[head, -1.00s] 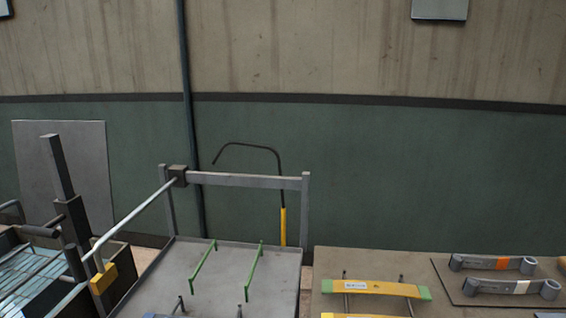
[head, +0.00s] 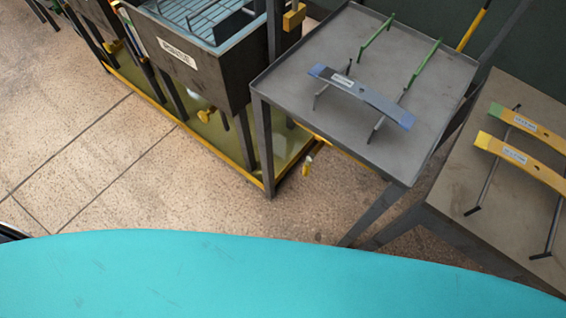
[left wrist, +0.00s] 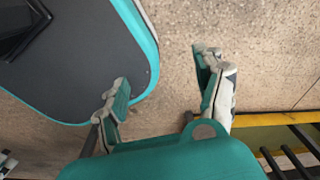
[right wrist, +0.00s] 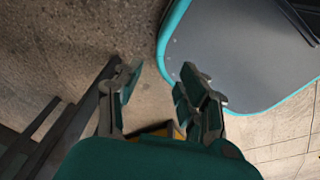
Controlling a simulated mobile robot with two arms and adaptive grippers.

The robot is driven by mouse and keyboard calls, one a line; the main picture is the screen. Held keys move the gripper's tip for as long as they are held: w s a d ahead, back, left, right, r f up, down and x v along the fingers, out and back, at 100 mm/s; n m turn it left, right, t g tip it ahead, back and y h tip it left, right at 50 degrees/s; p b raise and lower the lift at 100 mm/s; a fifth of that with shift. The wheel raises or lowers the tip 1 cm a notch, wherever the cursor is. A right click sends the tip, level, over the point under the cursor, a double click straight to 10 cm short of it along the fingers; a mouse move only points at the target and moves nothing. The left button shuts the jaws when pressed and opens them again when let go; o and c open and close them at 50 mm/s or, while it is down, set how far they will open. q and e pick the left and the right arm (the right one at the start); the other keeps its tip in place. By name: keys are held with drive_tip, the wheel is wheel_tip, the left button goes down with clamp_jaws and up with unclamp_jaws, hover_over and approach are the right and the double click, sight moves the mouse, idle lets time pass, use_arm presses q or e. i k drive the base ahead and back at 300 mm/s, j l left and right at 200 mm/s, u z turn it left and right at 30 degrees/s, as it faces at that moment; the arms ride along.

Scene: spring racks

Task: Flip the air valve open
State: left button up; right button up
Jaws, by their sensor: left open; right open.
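In the head view, a small yellow fitting (head: 307,166) hangs low by the near corner of the yellow-edged tray under the tank. Another yellow fitting (head: 206,115) is under the tank itself. I cannot tell which, if either, is the air valve, or how its handle is set. My left gripper (left wrist: 165,75) is open and empty above bare floor in the left wrist view. My right gripper (right wrist: 160,75) is open and empty above the floor in the right wrist view. Neither gripper shows in the head view, and neither touches anything.
A dark labelled tank (head: 190,60) stands on legs over a yellow-edged tray (head: 215,150). A grey metal table (head: 290,75) with a blue leaf spring (head: 360,95) is to its right. Another table (head: 450,190) holds yellow springs. Dark bars (right wrist: 75,125) are close left of my right gripper.

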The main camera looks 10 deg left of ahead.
sight(307, 167)
drive_tip(key=k+j, duration=0.1)
drive_tip(key=j, duration=0.55)
drive_tip(key=k+j, duration=0.1)
drive_tip(key=j, duration=0.55)
drive_tip(key=k+j, duration=0.1)
drive_tip(key=j, duration=0.55)
